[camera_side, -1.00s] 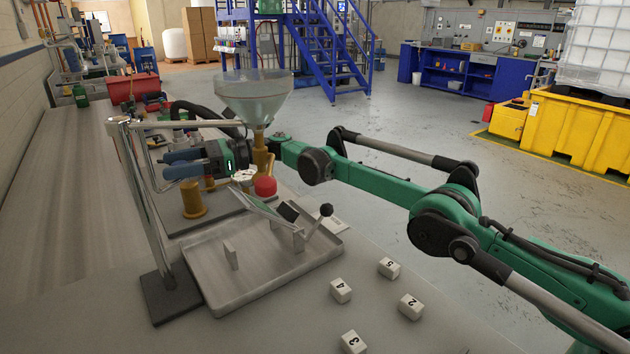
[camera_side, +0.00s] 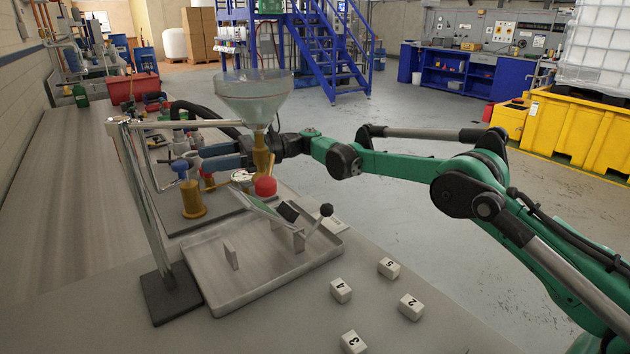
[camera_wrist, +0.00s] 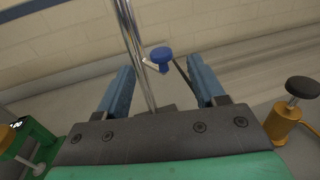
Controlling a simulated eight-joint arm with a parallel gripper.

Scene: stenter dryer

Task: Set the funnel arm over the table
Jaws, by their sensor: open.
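The clear funnel (camera_side: 253,98) hangs at the end of a thin horizontal funnel arm (camera_side: 190,124), on a chrome post (camera_side: 147,200) with a dark base (camera_side: 172,293). In the side view it appears above a brass fitting (camera_side: 262,158) behind the metal tray (camera_side: 215,290). My gripper (camera_side: 205,160) is behind and below the funnel arm, its blue fingers pointing left. In the wrist view my gripper (camera_wrist: 160,72) is open and empty. A blue knob (camera_wrist: 161,54) shows between and beyond its fingertips, near a chrome post (camera_wrist: 135,50); contact is not visible.
A red ball knob (camera_side: 265,186) and a black-knobbed lever (camera_side: 326,210) stand by the tray. A brass fitting (camera_side: 192,198) stands behind the tray. Numbered white blocks (camera_side: 340,290) lie at the front right. The long bench surface at left (camera_side: 80,200) is clear.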

